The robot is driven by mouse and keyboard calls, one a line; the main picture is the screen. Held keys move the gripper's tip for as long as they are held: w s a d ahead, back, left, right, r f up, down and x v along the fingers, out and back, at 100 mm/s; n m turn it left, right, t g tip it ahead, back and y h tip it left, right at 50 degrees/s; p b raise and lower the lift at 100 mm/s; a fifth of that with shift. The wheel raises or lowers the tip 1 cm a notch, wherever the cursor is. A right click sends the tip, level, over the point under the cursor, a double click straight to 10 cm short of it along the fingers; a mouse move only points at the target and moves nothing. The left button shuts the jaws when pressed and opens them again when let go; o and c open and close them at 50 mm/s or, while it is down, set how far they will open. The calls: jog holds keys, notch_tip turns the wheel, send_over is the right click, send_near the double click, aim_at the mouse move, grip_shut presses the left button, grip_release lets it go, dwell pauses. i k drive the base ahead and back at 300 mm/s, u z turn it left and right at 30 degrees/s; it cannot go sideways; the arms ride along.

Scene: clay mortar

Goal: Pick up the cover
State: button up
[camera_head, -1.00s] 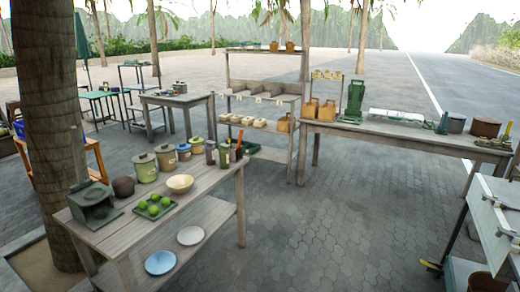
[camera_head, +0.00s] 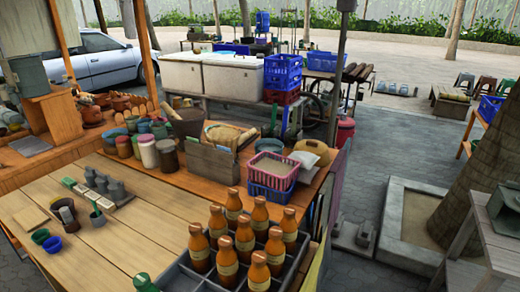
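No single thing in the head view stands out clearly as the cover. A dark mortar-like pot (camera_head: 187,123) with a stick-like piece in it stands on the wooden table, behind several lidded jars. A white-lidded jar (camera_head: 148,151) and a dark-lidded jar (camera_head: 167,155) stand in front of it. A round tan object (camera_head: 305,157), partly under a white piece, lies near the table's right end; I cannot tell if it is a lid. My gripper is not in view.
A crate of orange bottles (camera_head: 245,243) fills the table's near right corner. Pink and blue baskets (camera_head: 272,172) stand behind it. White cooler boxes (camera_head: 232,76) are farther back. A tree trunk (camera_head: 484,170) stands in a curbed bed at right. Paving (camera_head: 405,130) is open beyond.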

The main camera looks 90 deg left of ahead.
aim_at(316, 147)
jog(key=u, duration=1.4)
jog(key=i, duration=2.25)
jog(key=u, duration=1.9)
jog(key=i, duration=0.75)
jog(key=u, duration=0.15)
